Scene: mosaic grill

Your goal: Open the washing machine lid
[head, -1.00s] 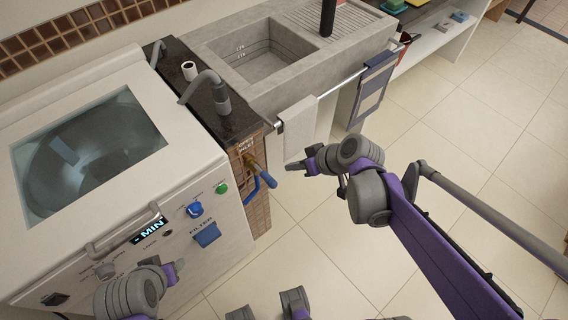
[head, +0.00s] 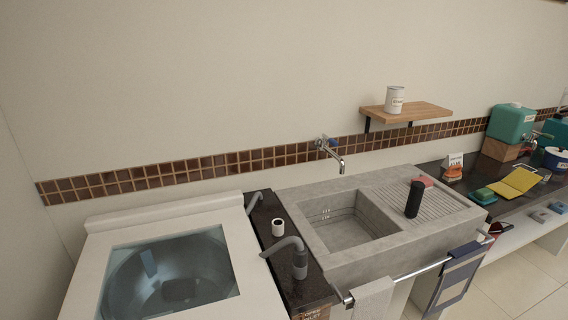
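The white washing machine (head: 92,262) stands at the lower left of the head view. Its lid (head: 170,275) has a clear glass window, lies flat and looks shut, with the drum visible through the glass. The front panel and the handle are below the picture's edge now. Neither of my grippers is in view.
A dark narrow counter (head: 268,215) with grey pipes and a small white roll (head: 278,227) stands right of the machine. A concrete sink (head: 345,249) follows, with a towel rail (head: 405,277) in front. A wooden shelf (head: 420,112) holds a white can (head: 395,99).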

